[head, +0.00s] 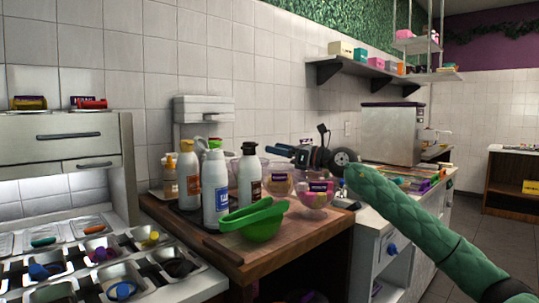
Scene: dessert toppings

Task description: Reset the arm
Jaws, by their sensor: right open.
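My right arm comes in from the lower right in a green quilted sleeve. It ends in my black right gripper (302,153), which is raised above the far right part of the wooden counter (275,254). The gripper is open, and I see nothing held in it. It shows in front of the tiled wall, above the clear dessert cups (315,198). My left arm and left gripper are not in view.
Several bottles (215,187) and a green bowl (262,222) stand on the wooden counter. A topping station with metal trays (105,252) is at the left. A steel machine (391,135) stands at the back right. Open floor shows at the far right.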

